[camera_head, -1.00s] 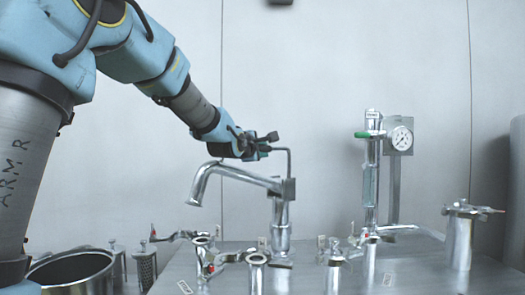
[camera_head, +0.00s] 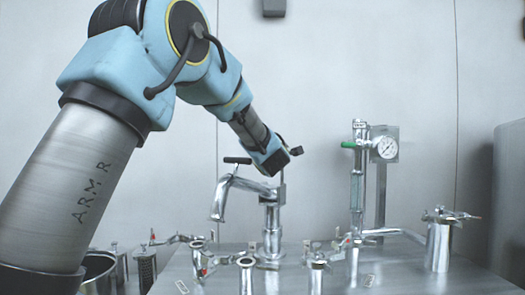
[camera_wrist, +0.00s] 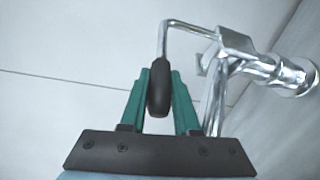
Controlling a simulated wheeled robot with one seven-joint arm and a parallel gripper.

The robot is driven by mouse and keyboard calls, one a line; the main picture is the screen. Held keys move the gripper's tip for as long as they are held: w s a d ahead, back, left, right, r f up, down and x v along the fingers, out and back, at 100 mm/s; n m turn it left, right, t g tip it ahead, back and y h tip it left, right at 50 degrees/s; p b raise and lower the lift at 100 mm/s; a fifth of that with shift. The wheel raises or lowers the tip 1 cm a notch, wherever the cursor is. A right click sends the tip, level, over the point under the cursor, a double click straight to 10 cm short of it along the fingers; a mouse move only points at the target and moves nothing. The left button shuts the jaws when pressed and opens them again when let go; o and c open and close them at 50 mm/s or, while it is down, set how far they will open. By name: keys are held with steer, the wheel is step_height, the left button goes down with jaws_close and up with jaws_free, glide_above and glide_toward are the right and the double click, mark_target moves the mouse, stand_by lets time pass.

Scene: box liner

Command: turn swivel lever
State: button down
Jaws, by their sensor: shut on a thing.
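A chrome swivel pipe (camera_head: 271,215) stands on the metal table, with a bent spout reaching left. Its lever is a thin rod (camera_head: 283,177) that rises from the block at the pipe's top. In the wrist view the rod (camera_wrist: 163,38) bends and ends in a black grip (camera_wrist: 157,98). My gripper (camera_wrist: 159,76) has its green fingers on both sides of this grip, shut on it. In the head view my gripper (camera_head: 280,158) is above the pipe's top and hides the grip. A black T-shaped handle (camera_head: 237,160) sits over the spout.
A gauge (camera_head: 387,147) and a column with a green handle (camera_head: 351,145) stand to the right. Several short pipe fittings and clamps stand along the table front. A cylinder (camera_head: 439,245) is at the right, and an open pot (camera_head: 97,270) at the lower left.

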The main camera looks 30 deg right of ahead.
steer(key=shift+s+d+n+t+y+p, duration=0.4)
steer(key=shift+d+n+y+p, duration=0.3)
steer(key=shift+y+p, duration=0.3)
steer(key=shift+s+d+n+t+y+p, duration=0.35)
steer(key=shift+d+n+y+p, duration=0.3)
steer(key=shift+y+p, duration=0.35)
steer(key=c, duration=0.7)
jaws_free()
steer(key=shift+o, duration=0.2)
steer(key=shift+a, duration=0.1)
steer(key=b+v, duration=0.3)
steer(key=v, duration=0.7)
steer(key=shift+s+b, duration=0.4)
steer(key=shift+a, duration=0.1)
